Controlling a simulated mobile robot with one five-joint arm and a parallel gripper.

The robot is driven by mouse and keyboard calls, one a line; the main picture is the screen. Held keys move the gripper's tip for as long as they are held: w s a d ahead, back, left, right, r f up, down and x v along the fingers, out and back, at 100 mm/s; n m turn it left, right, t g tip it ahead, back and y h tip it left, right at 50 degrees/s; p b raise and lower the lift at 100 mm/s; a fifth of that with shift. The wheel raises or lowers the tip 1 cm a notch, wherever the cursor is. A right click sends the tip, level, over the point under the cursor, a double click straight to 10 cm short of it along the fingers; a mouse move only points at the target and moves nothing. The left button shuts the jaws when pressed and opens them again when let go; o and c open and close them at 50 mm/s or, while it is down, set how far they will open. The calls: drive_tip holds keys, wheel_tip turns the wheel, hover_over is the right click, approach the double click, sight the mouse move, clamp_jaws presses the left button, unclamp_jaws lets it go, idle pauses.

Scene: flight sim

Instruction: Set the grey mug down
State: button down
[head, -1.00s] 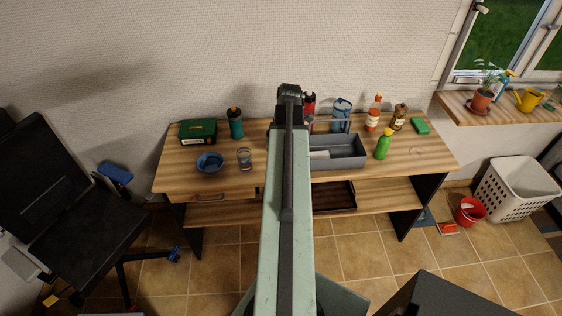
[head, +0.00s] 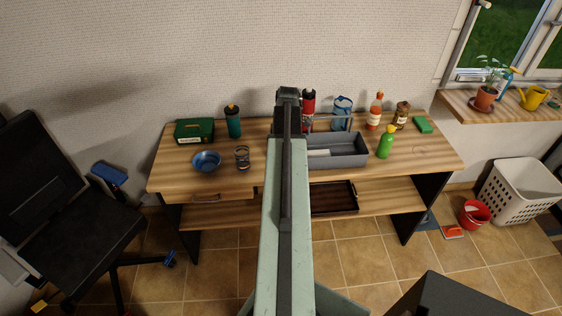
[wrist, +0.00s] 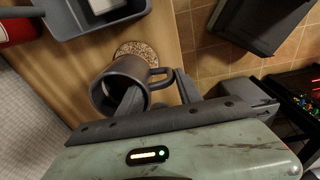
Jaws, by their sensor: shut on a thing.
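The grey mug (wrist: 128,68) is in my gripper (wrist: 160,94) in the wrist view. One finger reaches inside its mouth and the other is on the outside by the handle, so the jaws are shut across the mug's wall. A round speckled coaster (wrist: 136,49) shows just beyond the mug on the wooden desk, partly covered by it. I cannot tell whether the mug's base touches anything.
A grey caddy (head: 347,161) stands close by, also in the wrist view (wrist: 72,22). A red bottle (head: 309,101) stands behind. A green bottle (head: 386,142) is right.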

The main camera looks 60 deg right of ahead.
drive_tip(key=shift+f+b, duration=1.4)
drive_tip(key=shift+f, duration=0.4)
drive_tip(key=c, duration=0.8)
unclamp_jaws()
drive_tip(key=shift+r, duration=0.1)
wheel_tip(320, 180, up, 12)
drive_tip(key=s+p, duration=0.1)
drive_tip(key=p, duration=1.1)
drive_tip(key=shift+d, duration=0.15)
drive_tip(key=shift+r, duration=0.1)
